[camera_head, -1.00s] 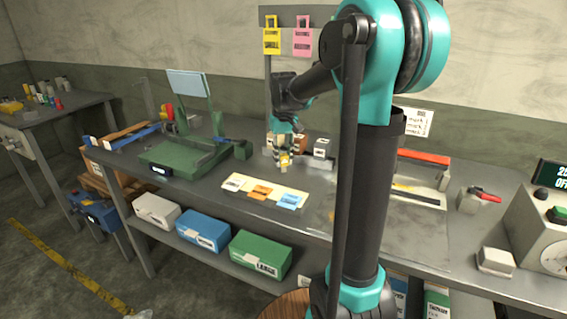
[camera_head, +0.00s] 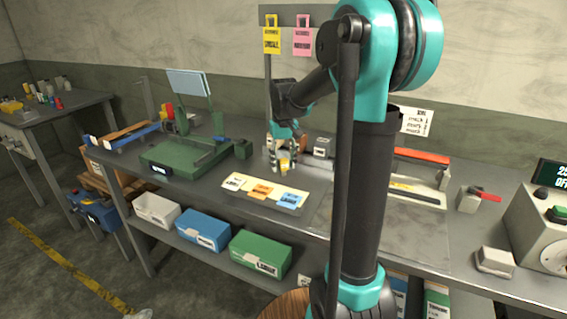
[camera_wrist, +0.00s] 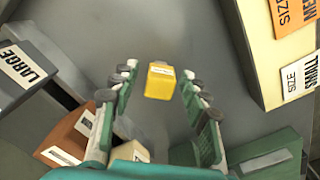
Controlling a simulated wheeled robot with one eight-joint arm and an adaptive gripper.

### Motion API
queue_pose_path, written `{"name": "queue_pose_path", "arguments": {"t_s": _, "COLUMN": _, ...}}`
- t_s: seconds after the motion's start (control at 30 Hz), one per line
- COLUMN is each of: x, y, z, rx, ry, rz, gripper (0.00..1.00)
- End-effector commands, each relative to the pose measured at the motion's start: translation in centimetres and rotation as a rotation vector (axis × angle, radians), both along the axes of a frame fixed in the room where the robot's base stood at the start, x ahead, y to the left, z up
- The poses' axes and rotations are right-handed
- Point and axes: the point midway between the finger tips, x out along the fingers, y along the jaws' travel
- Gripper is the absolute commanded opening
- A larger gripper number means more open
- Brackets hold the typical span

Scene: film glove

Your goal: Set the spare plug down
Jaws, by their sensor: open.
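A small yellow plug (camera_wrist: 160,82) with a white label sits between my fingers in the wrist view, with a gap on each side. It also shows in the head view (camera_head: 284,166), low at the bench top. My gripper (camera_head: 283,161) is open around it, and both green fingers (camera_wrist: 161,88) are spread apart in the wrist view. The plug appears to rest on the grey bench (camera_wrist: 195,25); its underside is hidden.
A card with size labels (camera_head: 262,191) lies in front of my gripper. A grey block marked LARGE (camera_wrist: 22,70) and a brown block (camera_wrist: 75,135) stand beside my fingers. A green fixture (camera_head: 180,158) is left of my gripper. Bins (camera_head: 203,230) fill the shelf below.

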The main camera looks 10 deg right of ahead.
Motion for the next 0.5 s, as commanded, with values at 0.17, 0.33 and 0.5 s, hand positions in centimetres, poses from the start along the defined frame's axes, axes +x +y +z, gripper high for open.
{"name": "queue_pose_path", "arguments": {"t_s": 0.17, "x": 0.0, "y": 0.0, "z": 1.2, "rx": 0.0, "ry": 0.0, "rz": 0.0, "gripper": 0.46}}
{"name": "queue_pose_path", "arguments": {"t_s": 0.33, "x": 0.0, "y": 0.0, "z": 4.2, "rx": 0.0, "ry": 0.0, "rz": 0.0, "gripper": 0.46}}
{"name": "queue_pose_path", "arguments": {"t_s": 0.5, "x": 0.0, "y": 0.0, "z": 7.8, "rx": 0.0, "ry": 0.0, "rz": 0.0, "gripper": 0.46}}
